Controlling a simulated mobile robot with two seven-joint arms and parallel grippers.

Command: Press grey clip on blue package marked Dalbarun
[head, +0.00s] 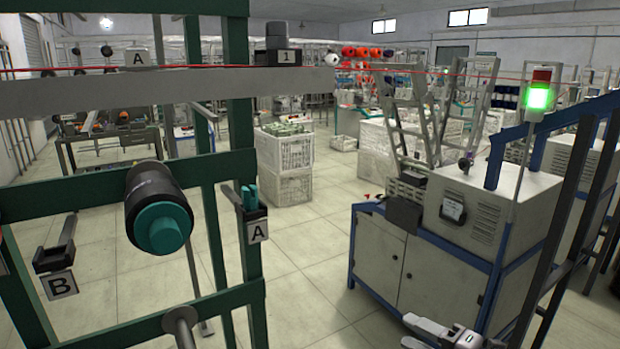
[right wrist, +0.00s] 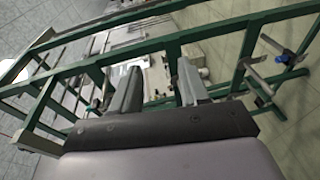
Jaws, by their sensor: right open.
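I cannot make out a blue package marked Dalbarun or a grey clip in either view. My right gripper (head: 440,332) is at the bottom edge of the head view, in front of the grey cabinet. In the right wrist view its two grey fingers (right wrist: 160,88) stand apart with nothing between them, and a green frame lies beyond. My left gripper is not in view.
A green rack (head: 250,300) fills the left, carrying a black-and-teal bobbin (head: 160,215), a holder marked A (head: 257,228) and one marked B (head: 60,282). A grey cabinet (head: 395,262) with a green lamp (head: 539,98) stands right. Open floor (head: 315,285) lies between.

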